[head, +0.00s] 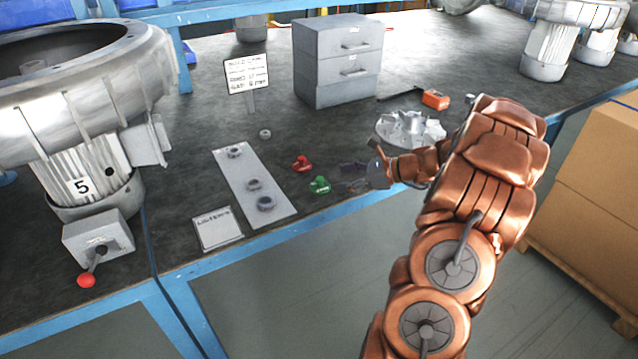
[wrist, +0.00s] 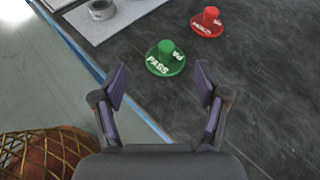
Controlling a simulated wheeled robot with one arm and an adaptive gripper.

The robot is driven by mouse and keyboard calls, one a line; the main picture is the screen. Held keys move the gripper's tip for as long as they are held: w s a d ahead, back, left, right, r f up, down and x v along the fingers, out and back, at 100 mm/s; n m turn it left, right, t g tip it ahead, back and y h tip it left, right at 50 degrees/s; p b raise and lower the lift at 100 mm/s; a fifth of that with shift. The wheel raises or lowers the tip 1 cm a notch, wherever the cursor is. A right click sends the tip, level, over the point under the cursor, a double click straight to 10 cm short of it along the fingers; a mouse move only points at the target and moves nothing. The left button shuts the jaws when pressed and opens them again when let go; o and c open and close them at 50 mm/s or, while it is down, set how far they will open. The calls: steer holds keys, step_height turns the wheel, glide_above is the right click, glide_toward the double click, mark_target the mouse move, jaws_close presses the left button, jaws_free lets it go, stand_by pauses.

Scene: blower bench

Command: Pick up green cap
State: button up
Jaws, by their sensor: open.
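The green cap (head: 319,185) lies on the dark bench top near its front edge. It also shows in the wrist view (wrist: 166,60), with white "PASS" lettering on its brim and its knob upward. My gripper (wrist: 160,82) is open and empty, its two dark fingers apart. In the wrist view the cap is just beyond the fingertips, roughly centred between them. In the head view my gripper (head: 350,176) is to the right of the cap, partly hidden by my arm.
A similar red cap (head: 302,163) lies just behind the green one. A light plate (head: 262,205) with several rings and a white card (head: 217,231) lie to the left. A metal impeller (head: 410,128), grey drawer box (head: 338,60) and orange object (head: 435,99) stand further back.

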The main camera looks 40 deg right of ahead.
mark_target(320, 187)
steer(key=shift+d+f+x, duration=0.1)
steer(key=shift+f+x, duration=0.05)
steer(key=shift+x, duration=1.7)
steer(key=shift+d+f+x, duration=0.15)
steer(key=shift+x, duration=1.7)
steer(key=c, duration=1.1)
